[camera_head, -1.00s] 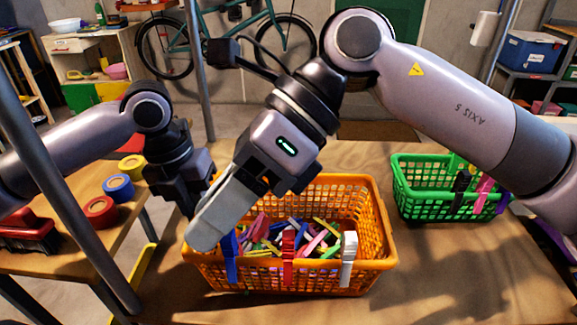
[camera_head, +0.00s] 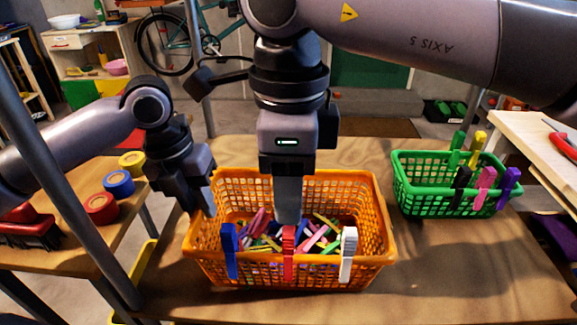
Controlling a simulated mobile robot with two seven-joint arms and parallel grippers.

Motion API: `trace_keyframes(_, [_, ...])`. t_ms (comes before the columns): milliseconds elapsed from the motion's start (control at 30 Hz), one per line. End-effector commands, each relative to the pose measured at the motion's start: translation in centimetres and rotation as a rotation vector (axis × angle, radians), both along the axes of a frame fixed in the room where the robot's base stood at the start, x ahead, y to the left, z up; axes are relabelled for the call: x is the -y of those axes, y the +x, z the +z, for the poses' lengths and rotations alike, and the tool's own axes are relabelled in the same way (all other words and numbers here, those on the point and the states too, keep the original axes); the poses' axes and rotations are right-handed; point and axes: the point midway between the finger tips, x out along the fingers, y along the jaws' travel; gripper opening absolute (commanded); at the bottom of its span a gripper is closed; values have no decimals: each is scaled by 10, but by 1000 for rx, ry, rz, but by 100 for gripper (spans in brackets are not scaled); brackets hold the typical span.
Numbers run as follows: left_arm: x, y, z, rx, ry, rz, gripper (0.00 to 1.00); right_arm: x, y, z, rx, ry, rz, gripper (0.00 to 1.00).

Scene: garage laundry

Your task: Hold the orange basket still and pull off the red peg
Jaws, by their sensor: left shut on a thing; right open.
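The orange basket (camera_head: 380,225) stands on the wooden table, holding several loose coloured pegs. A blue peg (camera_head: 229,250), the red peg (camera_head: 288,255) and a white peg (camera_head: 347,255) are clipped upright on its front rim. My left gripper (camera_head: 207,208) is shut on the basket's left rim; its fingertips are partly hidden. My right gripper (camera_head: 288,215) points down over the basket, just behind and above the red peg. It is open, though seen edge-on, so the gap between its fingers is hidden. The red peg is outside its fingers.
A green basket (camera_head: 425,207) with several pegs on its rim stands to the right. Yellow, blue (camera_head: 118,185) and red tape rolls and a red brush (camera_head: 28,228) lie on the left table. The table front right is clear.

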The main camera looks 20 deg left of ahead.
Motion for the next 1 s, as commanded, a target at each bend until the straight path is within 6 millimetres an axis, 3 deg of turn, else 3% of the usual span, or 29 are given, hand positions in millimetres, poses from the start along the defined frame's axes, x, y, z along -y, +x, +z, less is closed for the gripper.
trace_keyframes(600, [0,0,0,1,-1,0,0,0,-1,-71,-2,1,0,43])
trace_keyframes(1000, [0,0,0,1,-1,0,0,0,-1,-82,0,1,0,43])
